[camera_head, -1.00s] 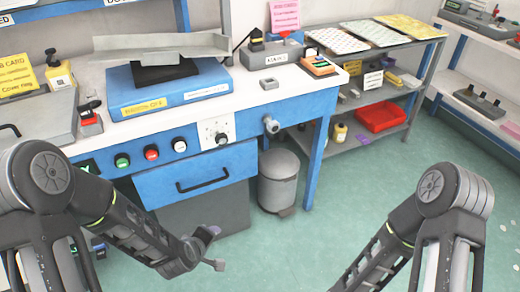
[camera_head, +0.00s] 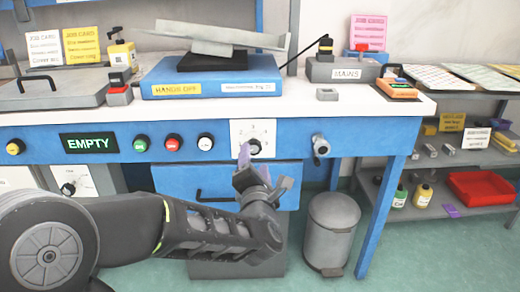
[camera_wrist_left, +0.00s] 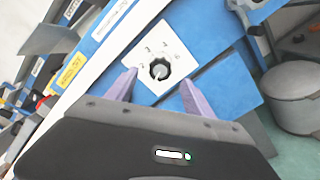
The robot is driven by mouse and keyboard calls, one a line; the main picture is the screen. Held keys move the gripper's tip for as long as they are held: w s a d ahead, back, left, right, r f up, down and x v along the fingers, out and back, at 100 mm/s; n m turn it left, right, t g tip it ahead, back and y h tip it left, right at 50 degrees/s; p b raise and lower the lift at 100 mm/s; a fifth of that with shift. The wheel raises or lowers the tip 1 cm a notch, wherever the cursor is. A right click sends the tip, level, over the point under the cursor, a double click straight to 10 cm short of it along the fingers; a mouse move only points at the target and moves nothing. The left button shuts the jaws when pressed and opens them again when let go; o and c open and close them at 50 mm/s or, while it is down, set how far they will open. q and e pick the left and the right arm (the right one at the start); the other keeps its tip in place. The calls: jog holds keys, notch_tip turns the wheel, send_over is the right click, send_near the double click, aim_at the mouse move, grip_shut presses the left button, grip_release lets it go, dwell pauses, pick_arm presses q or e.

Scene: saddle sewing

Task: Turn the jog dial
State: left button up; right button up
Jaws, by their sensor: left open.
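A black dial (camera_head: 255,147) sits on a white square plate with markings around it, on the blue front of the bench. My left gripper (camera_head: 254,166) is open just in front of and below this dial in the head view, its purple fingers pointing toward it. In the left wrist view the dial (camera_wrist_left: 159,69) shows beyond and between the two fingertips of the gripper (camera_wrist_left: 158,80), which look apart from it. Nothing is between the fingers. My right gripper is not in view.
Green, red and white buttons (camera_head: 173,143) lie left of the dial, with an EMPTY display (camera_head: 89,143). A second dial (camera_head: 68,188) is lower left. A drawer handle (camera_head: 215,196) and grey bin (camera_head: 331,232) are below.

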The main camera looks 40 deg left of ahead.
aim_at(254, 149)
pick_arm(q)
jog(key=shift+b+x, duration=0.6)
jog(key=shift+x, duration=3.3)
jog(key=shift+c, duration=0.2)
grip_shut()
